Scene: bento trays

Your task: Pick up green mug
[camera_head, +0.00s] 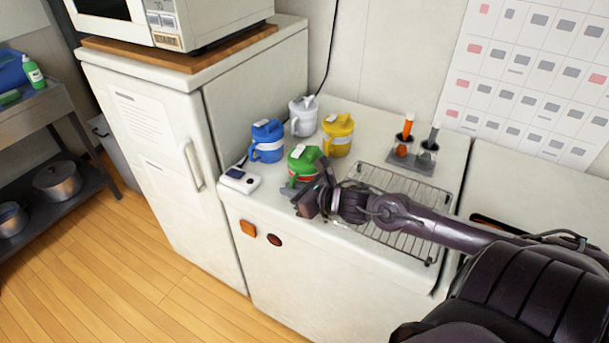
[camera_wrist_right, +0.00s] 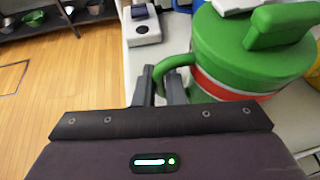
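The green mug (camera_head: 301,160) stands upright on the white counter, with a red and white band and a green lid. It fills the upper right of the right wrist view (camera_wrist_right: 235,50). My right gripper (camera_head: 312,196) is at the mug's near side. In the wrist view its two fingers (camera_wrist_right: 162,88) stand close together on either side of the mug's handle (camera_wrist_right: 164,72), with little gap left, so it looks shut on the handle. The lower part of the handle is hidden between the fingers. My left gripper is not in view.
A blue mug (camera_head: 267,150), a white mug (camera_head: 303,124) and a yellow mug (camera_head: 338,144) stand close behind the green one. A small white device (camera_head: 240,181) lies to its left. A wire rack (camera_head: 428,190) and a condiment holder (camera_head: 424,163) are to the right.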

